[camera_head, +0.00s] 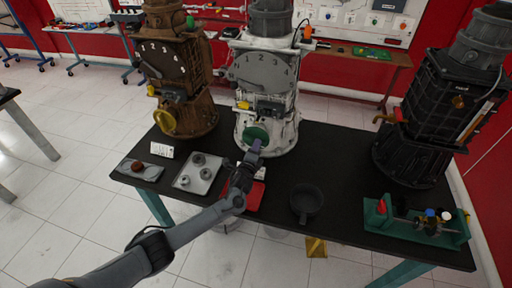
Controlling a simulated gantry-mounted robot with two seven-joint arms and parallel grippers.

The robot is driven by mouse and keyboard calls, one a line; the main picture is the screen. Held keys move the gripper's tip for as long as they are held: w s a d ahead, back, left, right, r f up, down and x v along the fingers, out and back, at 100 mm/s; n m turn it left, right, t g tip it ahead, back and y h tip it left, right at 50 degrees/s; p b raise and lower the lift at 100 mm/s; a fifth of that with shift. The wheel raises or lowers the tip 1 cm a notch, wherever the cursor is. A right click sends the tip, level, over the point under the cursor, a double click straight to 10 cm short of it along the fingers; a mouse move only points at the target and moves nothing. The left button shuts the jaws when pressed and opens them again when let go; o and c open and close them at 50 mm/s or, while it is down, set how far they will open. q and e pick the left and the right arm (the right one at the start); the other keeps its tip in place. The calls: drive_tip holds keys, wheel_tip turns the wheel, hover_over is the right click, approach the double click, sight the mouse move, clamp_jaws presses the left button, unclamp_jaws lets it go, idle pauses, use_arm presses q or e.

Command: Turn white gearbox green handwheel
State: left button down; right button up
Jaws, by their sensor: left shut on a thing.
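The white gearbox (265,72) stands upright at the back of the black table, between a brown gearbox and a black one. Its green handwheel (256,133) is low on its front face. My left gripper (255,148) is at the lower edge of the green handwheel and is shut on it. The gripper hides a small part of the wheel's lower rim. My right gripper is not in view.
A brown gearbox (174,66) stands left and a black gearbox (440,105) right.

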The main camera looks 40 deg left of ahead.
use_arm(q)
drive_tip(key=c, duration=1)
unclamp_jaws()
drive_tip(key=shift+c, duration=0.2)
drive_tip(key=shift+s, duration=0.15)
drive_tip(key=p+v, duration=0.3)
drive_tip(key=v, duration=0.7)
drive_tip(key=shift+s+d, duration=0.15)
drive_tip(key=shift+s, duration=0.15)
